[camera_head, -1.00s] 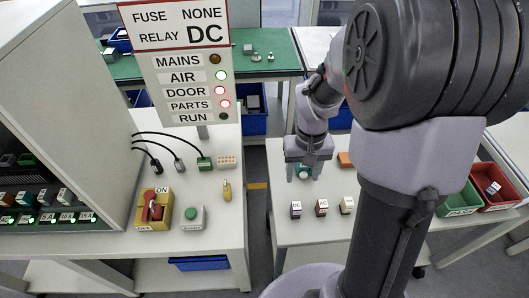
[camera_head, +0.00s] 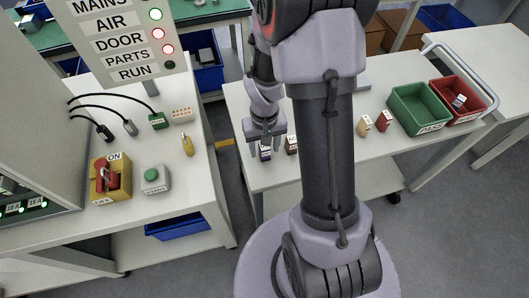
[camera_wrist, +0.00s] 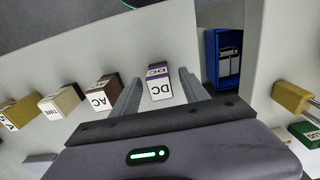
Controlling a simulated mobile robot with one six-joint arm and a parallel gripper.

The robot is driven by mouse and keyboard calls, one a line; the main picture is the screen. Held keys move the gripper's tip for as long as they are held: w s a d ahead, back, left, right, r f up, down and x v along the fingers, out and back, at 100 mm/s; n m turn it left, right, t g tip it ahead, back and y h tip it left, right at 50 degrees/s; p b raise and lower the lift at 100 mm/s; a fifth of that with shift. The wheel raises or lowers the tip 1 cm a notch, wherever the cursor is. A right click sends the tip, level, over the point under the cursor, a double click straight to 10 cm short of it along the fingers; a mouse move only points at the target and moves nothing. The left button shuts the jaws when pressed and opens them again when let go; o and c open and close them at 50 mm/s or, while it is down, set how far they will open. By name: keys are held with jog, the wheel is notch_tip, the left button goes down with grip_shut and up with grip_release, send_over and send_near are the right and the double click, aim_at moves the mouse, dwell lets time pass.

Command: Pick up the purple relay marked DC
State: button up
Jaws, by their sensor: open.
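The purple relay marked DC (camera_wrist: 158,83) stands on the table, its white DC label facing the wrist camera. In the head view the relay (camera_head: 265,155) shows just below my gripper (camera_head: 266,140), partly covered by it. In the wrist view my gripper (camera_wrist: 160,78) is open, with one finger on each side of the relay and gaps visible between. I cannot tell how far down the fingers reach beside it.
The brown AC relay (camera_wrist: 104,92) stands beside one finger, with the cream TIME relay (camera_wrist: 61,101) beyond. Green (camera_head: 418,108) and red (camera_head: 457,100) bins stand at the table's right. A side table with a red switch (camera_head: 110,180) lies left across a gap.

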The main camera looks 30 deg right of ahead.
grip_shut()
jog(key=shift+r, duration=0.1)
